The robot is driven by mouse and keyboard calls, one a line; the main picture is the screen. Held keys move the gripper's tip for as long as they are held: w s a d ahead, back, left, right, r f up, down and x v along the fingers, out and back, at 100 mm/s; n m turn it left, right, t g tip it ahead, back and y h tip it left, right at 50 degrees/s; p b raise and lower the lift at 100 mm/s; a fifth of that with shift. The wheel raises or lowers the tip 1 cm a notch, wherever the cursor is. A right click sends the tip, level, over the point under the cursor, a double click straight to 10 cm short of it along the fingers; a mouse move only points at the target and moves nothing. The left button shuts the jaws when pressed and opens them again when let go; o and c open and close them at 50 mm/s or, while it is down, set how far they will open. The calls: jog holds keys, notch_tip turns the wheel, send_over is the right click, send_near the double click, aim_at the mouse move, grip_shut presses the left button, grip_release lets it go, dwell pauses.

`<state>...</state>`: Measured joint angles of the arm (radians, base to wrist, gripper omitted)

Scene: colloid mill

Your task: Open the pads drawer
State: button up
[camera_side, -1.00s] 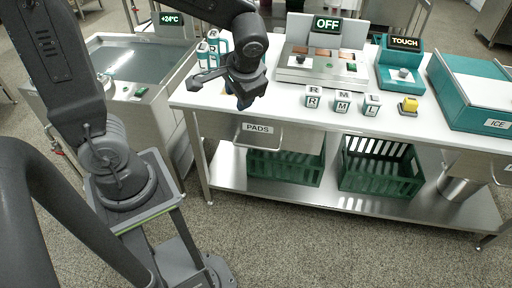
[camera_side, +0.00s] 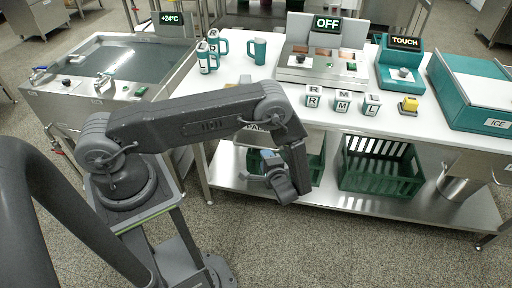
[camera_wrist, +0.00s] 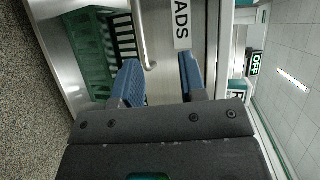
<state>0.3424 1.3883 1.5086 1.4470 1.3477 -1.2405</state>
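The pads drawer (camera_side: 246,137) hangs under the steel table, mostly hidden behind my arm in the side view. Its "PADS" label (camera_wrist: 181,24) and part of its bar handle (camera_wrist: 140,36) show in the wrist view. My gripper (camera_wrist: 160,80) has its two blue fingers apart with nothing between them. The handle and label lie just beyond the fingertips, and I see no clear contact. In the side view my gripper (camera_side: 262,168) is in front of the table, below tabletop height, turned toward the drawer front.
Green crates (camera_side: 380,168) stand on the lower shelf (camera_side: 420,208). On the table are teal mugs (camera_side: 257,50), a machine reading OFF (camera_side: 322,68), lettered blocks (camera_side: 342,101), a touch unit (camera_side: 399,65) and an ice box (camera_side: 478,92). The floor in front is clear.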

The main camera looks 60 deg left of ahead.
aim_at(256, 146)
notch_tip(256, 146, down, 5)
jog(key=m+t, duration=0.1)
jog(key=t, duration=0.1)
jog(key=x, duration=0.9)
jog(key=s+x, duration=0.1)
jog(key=x, duration=0.3)
jog(key=shift+a, duration=0.5)
jog(key=shift+r, duration=0.1)
grip_shut()
